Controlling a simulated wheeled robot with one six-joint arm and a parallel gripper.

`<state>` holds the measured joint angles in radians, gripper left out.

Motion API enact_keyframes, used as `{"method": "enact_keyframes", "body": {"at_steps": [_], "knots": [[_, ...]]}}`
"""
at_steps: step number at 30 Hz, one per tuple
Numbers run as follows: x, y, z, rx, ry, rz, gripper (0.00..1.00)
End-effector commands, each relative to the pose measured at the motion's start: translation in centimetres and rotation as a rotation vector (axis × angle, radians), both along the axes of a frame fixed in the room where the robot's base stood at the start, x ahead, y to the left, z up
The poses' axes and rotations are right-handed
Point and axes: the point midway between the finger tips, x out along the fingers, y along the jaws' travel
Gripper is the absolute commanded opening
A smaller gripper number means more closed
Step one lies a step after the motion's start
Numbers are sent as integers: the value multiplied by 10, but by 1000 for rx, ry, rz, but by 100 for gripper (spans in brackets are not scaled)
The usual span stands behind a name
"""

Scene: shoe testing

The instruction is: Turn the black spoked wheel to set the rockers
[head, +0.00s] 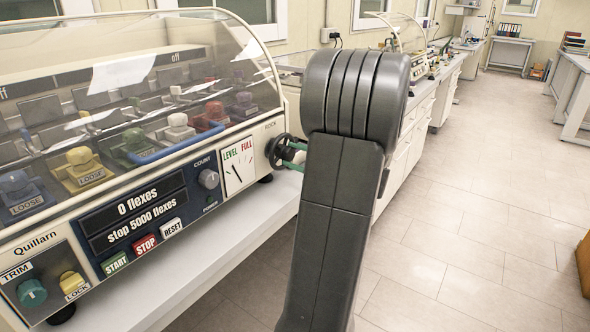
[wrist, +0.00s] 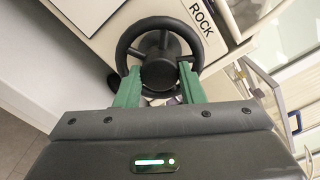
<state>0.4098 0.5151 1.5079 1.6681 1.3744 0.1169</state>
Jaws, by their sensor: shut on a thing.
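The black spoked wheel (head: 276,152) is on the right end of the flexing machine, below the ROCK label. In the wrist view the wheel (wrist: 124,47) shows its round rim, spokes and a dark hub. My gripper (wrist: 158,82) has its two green fingers on either side of the hub, reaching in at the rim, shut on the wheel. In the head view the green fingers (head: 293,155) meet the wheel from the right, and my dark arm hides what lies behind it. The dial (head: 238,168) marked LEVEL and FULL has its needle tilted to the left, on the LEVEL side.
The machine has a clear hood (head: 220,40) over several coloured clamps marked LOOSE. Its display (head: 135,212) reads "0 flexes, stop 5000 flexes", above the START (head: 114,264), STOP and RESET buttons. It stands on a white bench (head: 215,250). The floor to the right is open.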

Motion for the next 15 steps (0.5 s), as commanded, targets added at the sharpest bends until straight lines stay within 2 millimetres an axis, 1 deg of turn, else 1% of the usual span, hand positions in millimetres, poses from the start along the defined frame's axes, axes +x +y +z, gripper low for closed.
{"method": "enact_keyframes", "body": {"at_steps": [1,7,15], "knots": [[0,0,-4,-15,-19,1,13],[0,0,-2,-50,-68,1,13],[0,0,0,-63,-85,2,13]]}}
